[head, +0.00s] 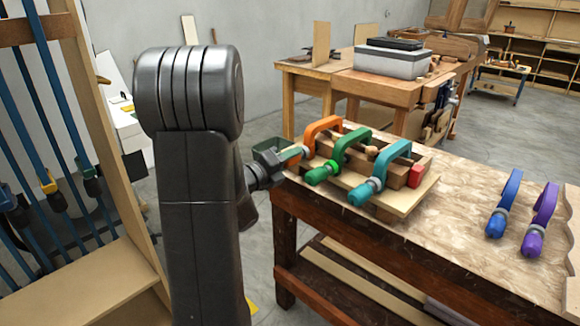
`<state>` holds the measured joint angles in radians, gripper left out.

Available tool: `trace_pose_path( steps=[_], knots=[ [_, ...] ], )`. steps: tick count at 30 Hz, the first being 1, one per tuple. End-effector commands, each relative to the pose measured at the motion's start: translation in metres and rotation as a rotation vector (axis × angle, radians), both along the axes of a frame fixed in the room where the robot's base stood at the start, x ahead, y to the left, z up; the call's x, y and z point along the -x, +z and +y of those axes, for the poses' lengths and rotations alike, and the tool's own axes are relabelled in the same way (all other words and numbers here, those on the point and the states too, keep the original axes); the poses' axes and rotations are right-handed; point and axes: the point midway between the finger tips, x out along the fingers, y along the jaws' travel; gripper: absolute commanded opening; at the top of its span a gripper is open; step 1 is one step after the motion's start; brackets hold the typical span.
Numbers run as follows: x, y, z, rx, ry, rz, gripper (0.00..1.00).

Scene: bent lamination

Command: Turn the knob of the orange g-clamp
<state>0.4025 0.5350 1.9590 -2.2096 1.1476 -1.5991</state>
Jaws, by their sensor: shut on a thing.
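The orange g-clamp (322,127) stands at the left end of the clamped wooden assembly on the workbench. Its grey screw (294,153) points left toward my arm. My gripper (277,156) is at the knob end of that screw and is shut on the knob. The knob itself is mostly hidden between my fingers. Beside it, a green g-clamp (345,150) and a teal g-clamp (381,168) also grip the wooden strips (400,172).
The workbench (450,215) has free room right of the assembly. A blue clamp (503,205) and a purple clamp (541,217) lie there. A red block (416,175) sits at the assembly's right end. A wooden rack (85,90) with blue bar clamps stands at the left.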

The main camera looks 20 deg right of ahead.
Motion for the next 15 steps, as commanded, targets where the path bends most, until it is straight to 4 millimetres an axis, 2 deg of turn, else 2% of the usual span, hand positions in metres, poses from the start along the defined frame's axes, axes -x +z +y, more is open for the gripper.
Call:
trace_pose_path(
  steps=[1,15],
  knots=[
    [0.0002,-0.0052,0.0003,-0.015,0.0,-0.04,0.11],
    [0.0004,-0.0064,0.0003,-0.167,0.001,-0.46,0.11]
  ],
)
